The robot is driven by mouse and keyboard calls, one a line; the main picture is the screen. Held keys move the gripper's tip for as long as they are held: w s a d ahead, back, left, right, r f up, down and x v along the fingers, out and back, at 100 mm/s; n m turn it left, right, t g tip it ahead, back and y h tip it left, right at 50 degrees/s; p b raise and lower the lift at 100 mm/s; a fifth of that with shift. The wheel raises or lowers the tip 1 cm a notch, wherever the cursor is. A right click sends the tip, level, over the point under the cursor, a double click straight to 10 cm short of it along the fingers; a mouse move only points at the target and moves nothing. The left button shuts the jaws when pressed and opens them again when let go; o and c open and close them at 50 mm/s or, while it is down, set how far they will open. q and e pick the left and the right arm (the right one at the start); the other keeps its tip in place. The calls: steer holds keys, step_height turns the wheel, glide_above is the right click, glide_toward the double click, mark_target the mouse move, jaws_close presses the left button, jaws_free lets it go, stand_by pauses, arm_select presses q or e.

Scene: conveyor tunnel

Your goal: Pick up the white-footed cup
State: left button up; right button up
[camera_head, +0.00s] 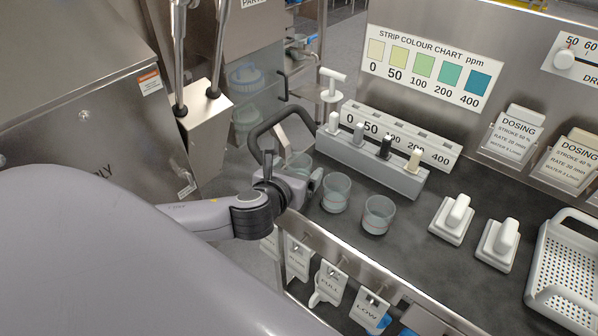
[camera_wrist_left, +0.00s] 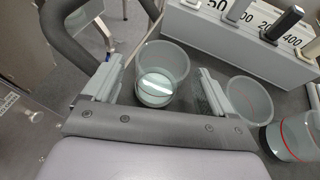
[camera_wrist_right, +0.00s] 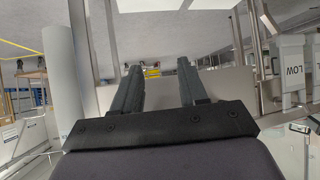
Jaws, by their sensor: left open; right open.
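Three clear cups stand in a row on the dark counter. In the left wrist view the nearest cup (camera_wrist_left: 172,62) has a pale disc at its base and lies between my open left gripper's fingers (camera_wrist_left: 158,78); contact cannot be told. The second cup (camera_wrist_left: 248,98) stands just right of the fingers, and the third cup (camera_wrist_left: 290,138) shows a red line. In the head view my left gripper (camera_head: 297,174) partly hides the first cup (camera_head: 300,162); the others are the middle cup (camera_head: 336,193) and right cup (camera_head: 378,214). My right gripper (camera_wrist_right: 160,78) is open and empty, away from the cups.
A grey rack (camera_head: 372,165) with several coloured-top handles stands behind the cups. A dark curved handle (camera_head: 268,128) rises close to my left gripper. White blocks (camera_head: 452,219) and a perforated basket (camera_head: 568,275) are to the right. Tags (camera_head: 330,284) hang from the front rail.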

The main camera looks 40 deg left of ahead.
arm_select(q)
steer(key=shift+w+a+f, duration=0.15)
steer(key=shift+w+f, duration=0.15)
steer(key=shift+w, duration=0.35)
steer(key=c, duration=1.1)
steer(key=shift+o, duration=0.2)
